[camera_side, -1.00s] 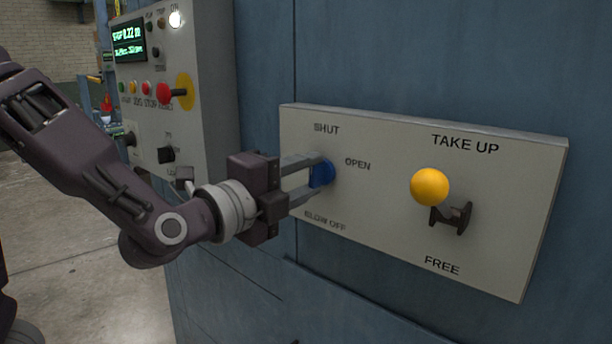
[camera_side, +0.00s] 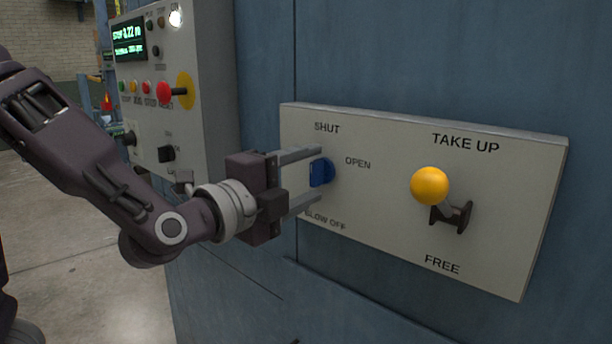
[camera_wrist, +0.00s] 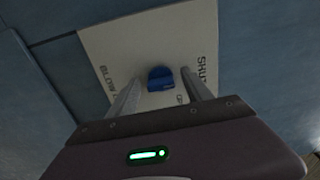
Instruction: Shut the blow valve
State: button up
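The blow valve's blue handle (camera_side: 321,172) sits on a pale panel, with SHUT above it, OPEN to its right and BLOW OFF below. It also shows in the wrist view (camera_wrist: 160,78). Its bar looks upright in the side view, roughly along the line toward SHUT; I cannot see a pointer mark. My gripper (camera_side: 319,175) faces the panel from the left with its fingers spread wide, one above the handle and one below. In the wrist view my gripper (camera_wrist: 161,76) shows a gap on each side of the handle.
On the same panel (camera_side: 385,235), right of the valve, a yellow ball-ended lever (camera_side: 430,187) stands between TAKE UP and FREE. A control box (camera_side: 205,80) with a display and coloured buttons stands at the left. Blue metal sheeting surrounds the panel.

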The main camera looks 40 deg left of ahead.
jog(key=s, duration=0.7)
dwell(0.3)
